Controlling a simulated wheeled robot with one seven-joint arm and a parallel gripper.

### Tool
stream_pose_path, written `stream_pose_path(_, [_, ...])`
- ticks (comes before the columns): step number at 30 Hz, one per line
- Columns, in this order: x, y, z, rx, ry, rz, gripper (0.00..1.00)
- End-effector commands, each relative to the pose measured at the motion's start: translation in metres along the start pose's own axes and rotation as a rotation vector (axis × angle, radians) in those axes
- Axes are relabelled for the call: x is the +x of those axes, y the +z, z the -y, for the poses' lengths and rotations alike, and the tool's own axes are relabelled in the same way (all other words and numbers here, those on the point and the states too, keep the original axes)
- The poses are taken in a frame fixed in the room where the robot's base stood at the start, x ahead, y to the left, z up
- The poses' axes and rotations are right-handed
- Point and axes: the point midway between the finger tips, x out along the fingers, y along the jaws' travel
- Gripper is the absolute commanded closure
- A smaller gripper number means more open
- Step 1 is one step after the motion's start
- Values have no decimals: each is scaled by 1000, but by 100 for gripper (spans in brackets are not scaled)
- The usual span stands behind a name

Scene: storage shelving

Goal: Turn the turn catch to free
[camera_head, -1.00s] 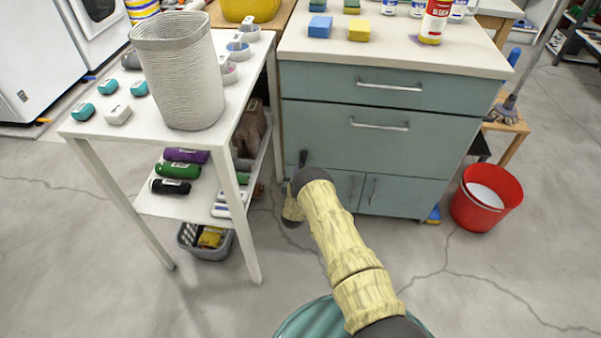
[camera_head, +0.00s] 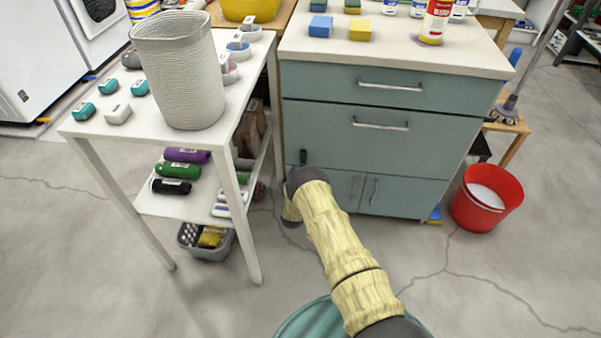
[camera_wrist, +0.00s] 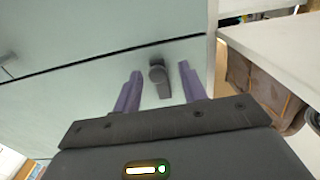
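The turn catch (camera_head: 303,157) is a small dark lever on the front of the grey-green cabinet (camera_head: 375,140), near its left edge. In the head view it stands about upright. In the wrist view the turn catch (camera_wrist: 157,74) has a round dark head close to a gap line between two panels, and its lever points down the picture. My gripper (camera_wrist: 161,84) is open, with one purple finger on each side of the catch. A gap shows between the catch and each finger. In the head view my arm hides the fingers and part of the lower left door.
A white table (camera_head: 95,128) with a woven basket (camera_head: 180,75) stands close on the left, its lower shelf holding several bottles. A grey crate (camera_head: 222,250) is below. A red bucket (camera_head: 487,197) stands right of the cabinet. The floor in front is open.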

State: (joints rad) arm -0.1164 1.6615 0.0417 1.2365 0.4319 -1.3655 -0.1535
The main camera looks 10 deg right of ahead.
Motion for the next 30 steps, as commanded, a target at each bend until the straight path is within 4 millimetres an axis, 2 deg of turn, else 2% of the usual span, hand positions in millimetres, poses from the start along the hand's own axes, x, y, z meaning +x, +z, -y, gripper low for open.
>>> stream_pose_path(7, [-2,0,-1,-1,2,1,58])
stream_pose_path(11, [-12,-1,-1,-1,2,2,58])
stream_pose_path(17, [-47,-2,0,-2,2,4,58])
stream_pose_path(30, [-135,-1,0,-2,0,4,58])
